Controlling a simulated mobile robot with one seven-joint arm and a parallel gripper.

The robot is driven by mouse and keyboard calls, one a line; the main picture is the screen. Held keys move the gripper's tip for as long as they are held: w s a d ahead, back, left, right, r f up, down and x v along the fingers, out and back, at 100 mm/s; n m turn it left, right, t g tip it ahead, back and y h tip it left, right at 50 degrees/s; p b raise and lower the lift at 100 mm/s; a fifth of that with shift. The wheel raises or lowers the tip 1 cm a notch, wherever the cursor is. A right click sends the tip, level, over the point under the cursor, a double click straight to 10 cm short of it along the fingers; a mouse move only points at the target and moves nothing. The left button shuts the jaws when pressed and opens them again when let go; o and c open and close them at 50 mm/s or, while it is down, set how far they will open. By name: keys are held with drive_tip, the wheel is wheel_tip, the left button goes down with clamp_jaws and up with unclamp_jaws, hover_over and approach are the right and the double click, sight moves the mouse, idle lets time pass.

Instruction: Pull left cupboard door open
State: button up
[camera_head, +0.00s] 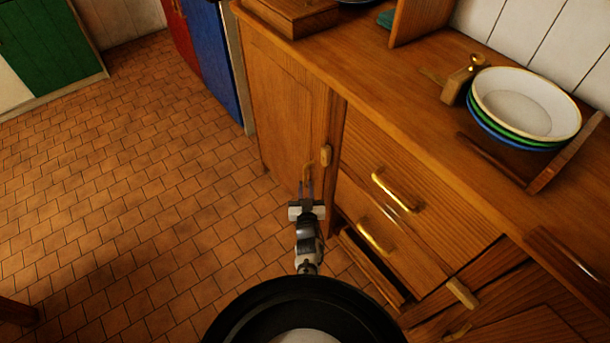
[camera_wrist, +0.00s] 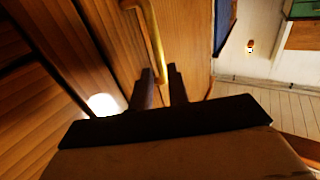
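The left cupboard door (camera_head: 283,110) is a wooden panel at the left end of the counter unit. It looks closed or nearly so in the head view. Its brass handle (camera_head: 307,173) is an upright bar near the door's right edge. The handle also shows in the wrist view (camera_wrist: 150,32), running down toward my fingertips. My gripper (camera_head: 306,188) is at the lower end of the handle. In the wrist view its two dark fingers (camera_wrist: 162,74) stand apart with a narrow gap, and the handle's lower end lies at or between the tips. Contact is not clear.
A wooden turn latch (camera_head: 326,156) sits beside the door's right edge. Drawers with brass handles (camera_head: 393,192) are to the right. Stacked bowls (camera_head: 526,105) stand in a rack on the counter (camera_head: 420,128). The tiled floor (camera_head: 130,180) left of the door is clear.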

sight(305, 176)
drive_tip(key=w+b, duration=0.1)
drive_tip(key=w, duration=0.5)
drive_tip(key=shift+a, duration=0.1)
clamp_jaws()
